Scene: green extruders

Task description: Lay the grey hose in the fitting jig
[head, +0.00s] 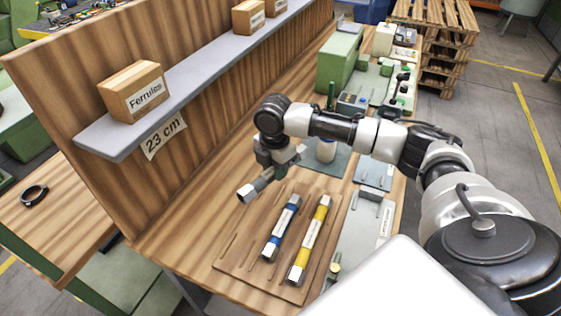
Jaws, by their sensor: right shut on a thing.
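My right gripper (275,160) is shut on the grey hose (265,181), a short piece with a bright metal end (246,193). It is held near the far left edge of a wooden board (233,267); I cannot tell whether it touches the board. The gripper hides part of the hose. A blue hose (281,228) and a yellow hose (310,240), both with metal ends and labels, lie side by side on the board, with thin slots to their left. No label marks the fitting jig; the board may be it. My left gripper is out of view.
A tall wooden panel (200,160) with a grey shelf (105,143) and boxes stands left of the board.

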